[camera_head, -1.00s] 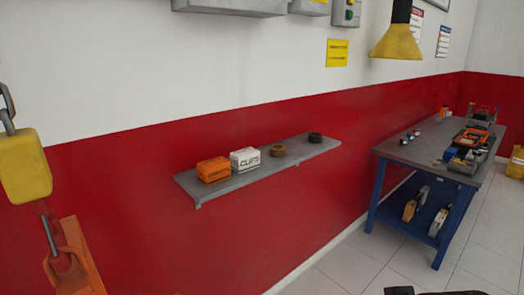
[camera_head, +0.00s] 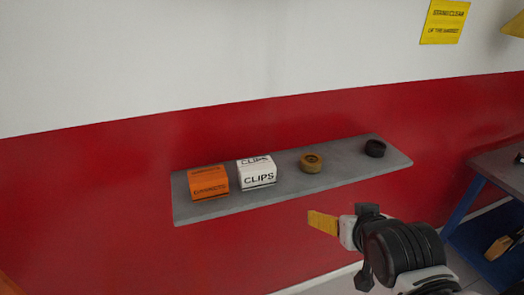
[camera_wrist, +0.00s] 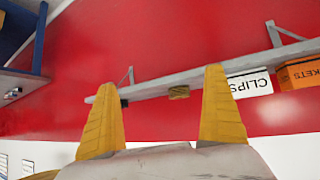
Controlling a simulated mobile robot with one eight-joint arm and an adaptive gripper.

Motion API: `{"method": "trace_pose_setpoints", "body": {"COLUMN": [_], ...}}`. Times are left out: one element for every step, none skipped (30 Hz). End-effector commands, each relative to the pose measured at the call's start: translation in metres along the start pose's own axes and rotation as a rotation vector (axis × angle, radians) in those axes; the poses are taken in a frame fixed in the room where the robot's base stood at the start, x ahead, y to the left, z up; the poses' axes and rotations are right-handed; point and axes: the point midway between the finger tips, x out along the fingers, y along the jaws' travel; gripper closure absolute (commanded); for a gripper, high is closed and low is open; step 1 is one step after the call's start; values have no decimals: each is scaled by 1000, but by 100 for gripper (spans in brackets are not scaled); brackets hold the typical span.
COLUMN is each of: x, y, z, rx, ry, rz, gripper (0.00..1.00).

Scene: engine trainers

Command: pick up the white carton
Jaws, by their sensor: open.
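The white carton (camera_head: 257,172), marked CLIPS, stands on the grey wall shelf (camera_head: 215,207), between an orange carton and a tan roll. In the wrist view the white carton (camera_wrist: 249,84) appears upside down, right of the fingers and partly behind the right one. My gripper (camera_head: 322,222) is below and to the right of the carton, in front of the shelf and apart from it. In the wrist view its two yellow fingers (camera_wrist: 160,105) are spread with nothing between them.
The orange carton (camera_head: 208,183) stands close to the white one's left. The tan roll (camera_head: 311,162) and a black roll (camera_head: 375,148) lie to its right. The red wall is directly behind the shelf. A workbench (camera_head: 500,170) stands at the right.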

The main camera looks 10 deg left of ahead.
Motion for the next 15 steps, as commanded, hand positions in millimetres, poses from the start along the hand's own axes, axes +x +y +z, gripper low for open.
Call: {"method": "trace_pose_setpoints", "body": {"x": [-1,0,2,3,3,3,3,2,1,0,-1,-1,-1,0,3], "y": [-19,-30,-47,-60,-73,-91,-104,-117,-131,-140,-148,-156,-160,-164,-167], "z": [-22,-31,-42,-51,-59,-69,-75,-80,-85,-88,-90,-92,-93,-93,-94], "rx": [-23,-35,-50,-62,-72,-86,-97,-104,-114,-120,-125,-128,-130,-132,-133], "ry": [32,54,84,108,130,161,182,202,226,240,253,265,272,277,282], "rz": [-29,-47,-71,-91,-111,-139,-160,-180,-204,-218,-231,-245,-252,-258,-262], "gripper": [0,0,0,0,0,0,0,0,0,0,0,0,0,0,0]}}
